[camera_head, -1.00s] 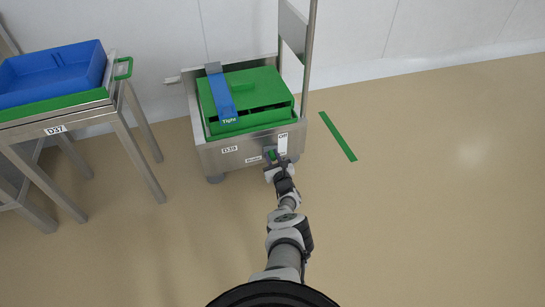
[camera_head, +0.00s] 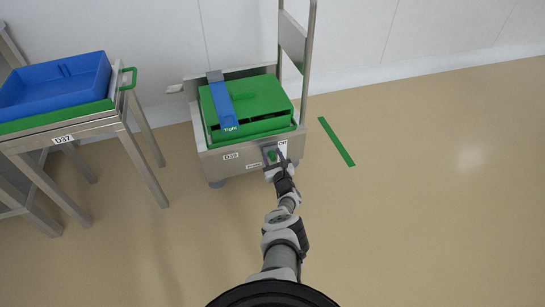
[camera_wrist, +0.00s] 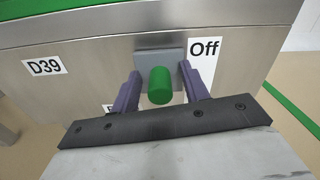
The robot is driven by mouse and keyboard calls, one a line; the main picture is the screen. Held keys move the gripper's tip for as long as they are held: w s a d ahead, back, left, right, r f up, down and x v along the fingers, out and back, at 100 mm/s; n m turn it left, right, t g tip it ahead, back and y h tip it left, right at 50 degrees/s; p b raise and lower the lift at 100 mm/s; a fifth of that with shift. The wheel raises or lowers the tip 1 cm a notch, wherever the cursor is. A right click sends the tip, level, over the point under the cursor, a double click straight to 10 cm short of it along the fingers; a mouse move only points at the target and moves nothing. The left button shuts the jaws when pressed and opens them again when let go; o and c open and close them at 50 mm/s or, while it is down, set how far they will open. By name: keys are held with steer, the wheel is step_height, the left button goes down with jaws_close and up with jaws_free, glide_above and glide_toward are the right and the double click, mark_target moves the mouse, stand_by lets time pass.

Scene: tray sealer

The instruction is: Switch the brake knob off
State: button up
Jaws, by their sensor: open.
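The green brake knob (camera_wrist: 160,86) sits on a grey plate on the front of the metal cart marked D39. In the wrist view the two fingers of my gripper (camera_wrist: 162,92) stand open, one on each side of the knob. A gap shows on both sides of it, so they do not appear to touch it. An "Off" label (camera_wrist: 205,48) is right of the knob; another label below it is mostly hidden by the left finger. In the head view the knob (camera_head: 271,155) shows just beyond my gripper (camera_head: 275,163) at the cart's front.
The cart (camera_head: 225,165) holds a green crate (camera_head: 262,100) with a blue strap marked "Tight" (camera_head: 222,103). A metal post (camera_head: 307,60) rises at its right. A table marked D37 with a blue tray (camera_head: 55,85) stands left. The floor right of the cart is clear, with a green strip (camera_head: 336,141).

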steer(key=shift+s+d+r+p, duration=0.2)
steer(key=shift+s+p, duration=0.3)
steer(key=shift+p, duration=0.2)
steer(key=p+v, duration=0.8)
steer(key=v, duration=0.4)
steer(key=shift+s+f, duration=0.15)
steer(key=shift+s, duration=0.25)
steer(key=shift+d, duration=0.1)
